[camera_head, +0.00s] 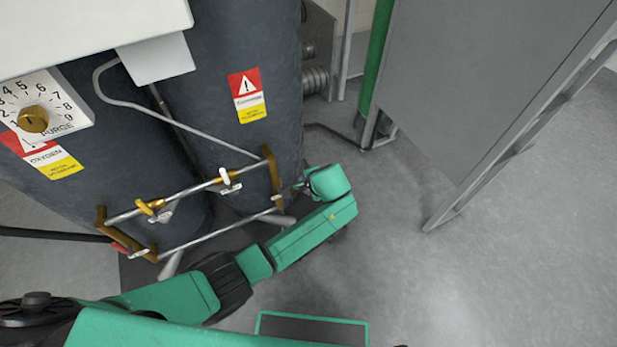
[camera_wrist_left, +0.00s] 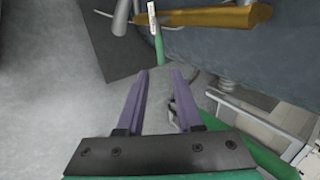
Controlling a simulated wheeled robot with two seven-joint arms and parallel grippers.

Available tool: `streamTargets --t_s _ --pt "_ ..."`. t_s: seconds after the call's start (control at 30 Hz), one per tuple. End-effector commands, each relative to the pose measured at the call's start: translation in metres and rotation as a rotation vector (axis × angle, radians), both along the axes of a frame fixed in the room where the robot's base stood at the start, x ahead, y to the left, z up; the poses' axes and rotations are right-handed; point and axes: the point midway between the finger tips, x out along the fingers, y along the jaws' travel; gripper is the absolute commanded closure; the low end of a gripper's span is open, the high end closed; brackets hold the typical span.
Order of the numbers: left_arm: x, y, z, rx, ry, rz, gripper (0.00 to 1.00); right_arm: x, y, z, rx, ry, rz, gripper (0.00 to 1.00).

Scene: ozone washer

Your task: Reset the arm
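My left arm comes in from the left in the head view and reaches along the floor side of the pipe frame. Its left gripper (camera_wrist_left: 160,74) shows two purple fingers, parallel and apart, with nothing between them. In the head view the fingers are mostly hidden by the green wrist. The gripper is beside the right end of the pipe frame (camera_head: 190,190), near a dark tank (camera_head: 245,60). In the left wrist view a brass fitting (camera_wrist_left: 215,17) lies beyond the fingertips, apart from them. My right gripper is not in view.
A dial (camera_head: 33,119) with a brass knob and a second dark tank (camera_head: 90,120) are at left. The pipe frame carries small valve handles (camera_head: 225,177). A grey panel (camera_head: 470,70) on a metal frame stands at right. The grey floor (camera_head: 430,290) at lower right is clear.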

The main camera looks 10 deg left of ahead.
Motion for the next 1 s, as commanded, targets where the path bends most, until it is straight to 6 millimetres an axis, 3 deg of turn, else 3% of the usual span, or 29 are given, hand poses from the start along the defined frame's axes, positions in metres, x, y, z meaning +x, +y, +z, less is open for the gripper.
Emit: streamTargets --t_s 0.03,0.2,0.77,0.87,0.97,1.0 --pt "-0.006 -0.004 0.013 -0.002 0.001 -0.001 0.65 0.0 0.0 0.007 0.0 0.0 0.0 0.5" --pt "-0.017 -0.011 0.03 0.001 0.0 0.001 0.65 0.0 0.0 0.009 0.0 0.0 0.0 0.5" --pt "-0.019 -0.011 0.03 -0.001 0.004 0.001 0.65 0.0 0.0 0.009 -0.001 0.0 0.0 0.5" --pt "-0.027 -0.002 0.006 -0.035 0.044 0.017 0.65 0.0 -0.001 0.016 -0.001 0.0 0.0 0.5" --pt "-0.056 0.022 -0.051 -0.125 0.129 0.07 0.65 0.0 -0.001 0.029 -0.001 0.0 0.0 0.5" --pt "-0.076 0.034 -0.078 -0.175 0.168 0.105 0.65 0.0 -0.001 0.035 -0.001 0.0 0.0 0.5"
